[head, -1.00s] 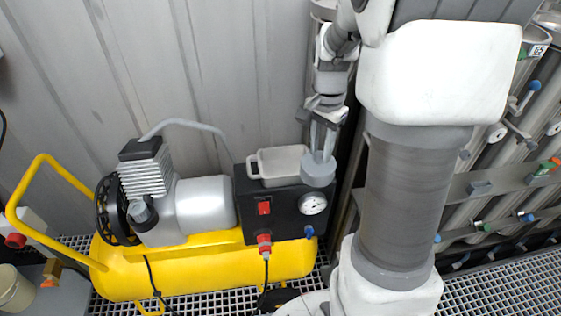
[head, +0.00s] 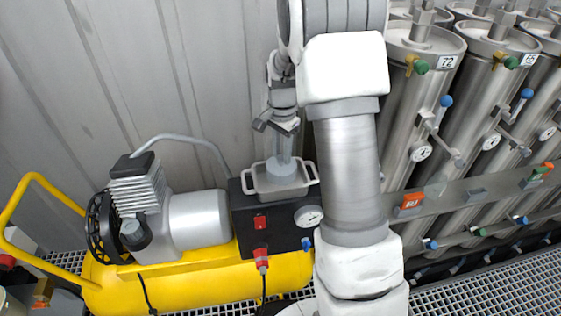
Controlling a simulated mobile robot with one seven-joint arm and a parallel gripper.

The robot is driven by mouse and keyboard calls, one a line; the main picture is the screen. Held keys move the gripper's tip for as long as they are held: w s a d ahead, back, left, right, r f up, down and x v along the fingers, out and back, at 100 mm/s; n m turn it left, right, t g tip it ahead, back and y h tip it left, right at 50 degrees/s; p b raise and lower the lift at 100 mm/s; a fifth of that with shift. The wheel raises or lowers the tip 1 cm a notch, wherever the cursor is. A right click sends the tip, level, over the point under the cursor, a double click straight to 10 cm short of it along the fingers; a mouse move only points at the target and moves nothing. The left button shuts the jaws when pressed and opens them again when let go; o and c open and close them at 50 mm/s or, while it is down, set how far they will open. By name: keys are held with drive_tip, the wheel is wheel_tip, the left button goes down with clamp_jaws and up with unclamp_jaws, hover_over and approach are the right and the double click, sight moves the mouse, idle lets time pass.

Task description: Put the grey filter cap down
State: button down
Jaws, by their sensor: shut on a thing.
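The grey filter cap (head: 281,168) is a short round disc between the fingertips of my gripper (head: 283,155). My gripper points down and is shut on the cap. The cap is over or inside a light grey tray (head: 282,192) with a handle at each end. The tray sits on the black box on the compressor. I cannot tell whether the cap touches the tray's floor.
The yellow compressor (head: 190,270) has a black control box (head: 243,222) with a red switch and a gauge (head: 308,216). Tall steel membrane vessels (head: 415,90) stand at the right behind my arm. A corrugated wall (head: 120,70) is behind. Metal grating (head: 470,275) covers the floor.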

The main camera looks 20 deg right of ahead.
sight(280, 155)
drive_tip(key=shift+w+a+f, duration=0.1)
drive_tip(key=shift+w+f, duration=0.2)
drive_tip(key=shift+f, duration=1.9)
drive_tip(key=shift+f, duration=0.1)
drive_tip(key=c, duration=0.6)
unclamp_jaws()
